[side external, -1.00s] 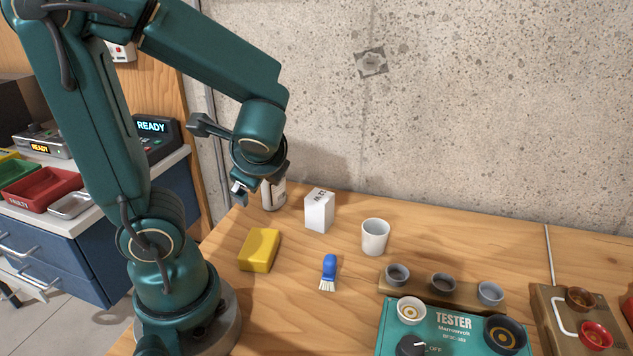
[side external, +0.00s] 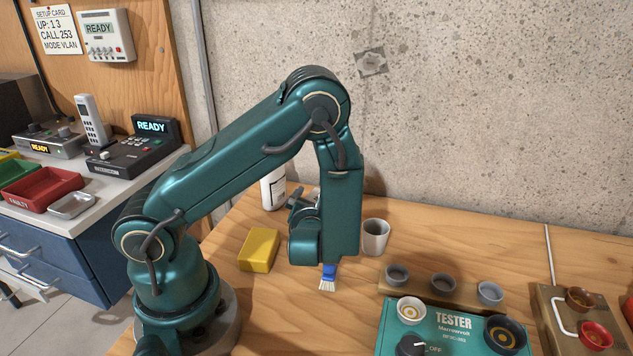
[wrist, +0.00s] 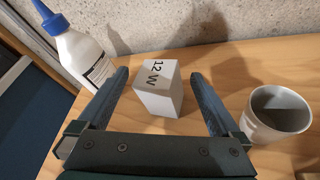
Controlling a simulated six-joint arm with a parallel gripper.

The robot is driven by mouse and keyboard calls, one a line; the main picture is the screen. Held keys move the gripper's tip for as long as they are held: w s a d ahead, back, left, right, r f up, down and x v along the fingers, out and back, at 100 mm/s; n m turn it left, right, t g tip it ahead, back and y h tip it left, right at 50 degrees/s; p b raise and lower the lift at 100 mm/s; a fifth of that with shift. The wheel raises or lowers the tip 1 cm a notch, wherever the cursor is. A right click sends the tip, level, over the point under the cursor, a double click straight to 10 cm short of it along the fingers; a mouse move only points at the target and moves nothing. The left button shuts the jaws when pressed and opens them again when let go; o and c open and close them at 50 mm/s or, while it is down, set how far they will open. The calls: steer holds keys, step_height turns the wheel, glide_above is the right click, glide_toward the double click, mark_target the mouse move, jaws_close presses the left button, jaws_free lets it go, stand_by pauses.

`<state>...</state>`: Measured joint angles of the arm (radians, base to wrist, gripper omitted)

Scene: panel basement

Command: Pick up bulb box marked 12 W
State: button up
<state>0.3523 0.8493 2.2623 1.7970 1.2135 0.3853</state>
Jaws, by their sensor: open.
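The white bulb box (wrist: 158,88) stands upright on the wooden table, with "12 W" on its top face in the wrist view. My gripper (wrist: 165,85) is open, with one finger to each side of the box in that view and gaps on both sides. I cannot tell how far the fingertips are above or short of it. In the side view my arm hides the box and most of the gripper (side external: 301,200).
A white bottle with a blue cap (wrist: 82,50) stands left of the box, and a white cup (wrist: 276,114) stands to its right. A yellow sponge (side external: 259,250) and a blue brush (side external: 328,278) lie nearer. The concrete wall (side external: 470,110) rises behind.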

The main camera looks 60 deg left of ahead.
steer(key=shift+x, duration=2.4)
jaws_close()
